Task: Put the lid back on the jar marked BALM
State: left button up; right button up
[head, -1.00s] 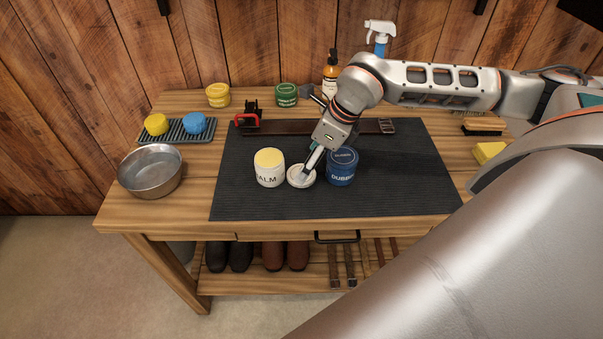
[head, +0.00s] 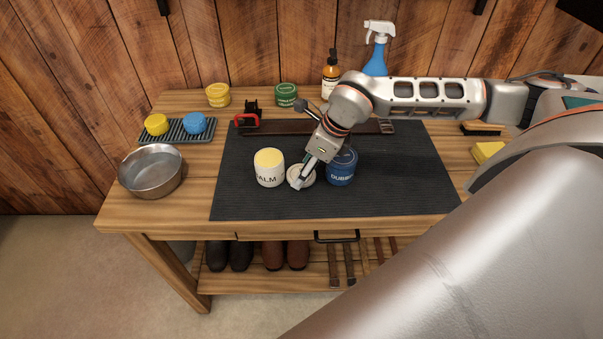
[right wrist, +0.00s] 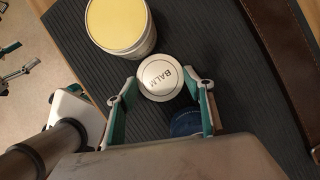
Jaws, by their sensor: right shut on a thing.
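The open white jar marked BALM (head: 269,172), with only "ALM" readable in the head view, stands upright on the dark mat, showing pale yellow balm. In the right wrist view the jar (right wrist: 120,25) is just beyond the lid. The round white lid marked BALM (right wrist: 160,76) lies face up between the fingers of my right gripper (right wrist: 165,98). In the head view the lid (head: 309,179) is just right of the jar, partly hidden by the fingers. My right gripper (head: 299,181) is shut on it; I cannot tell whether it is clear of the mat.
A blue jar marked DUBBIN (head: 341,170) stands close right of the lid. A brown strap (head: 300,128) lies behind on the mat (head: 400,180). A metal bowl (head: 151,171) is at the left. The mat in front is clear.

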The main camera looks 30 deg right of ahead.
notch_tip(320, 180, up, 20)
dwell(0.7)
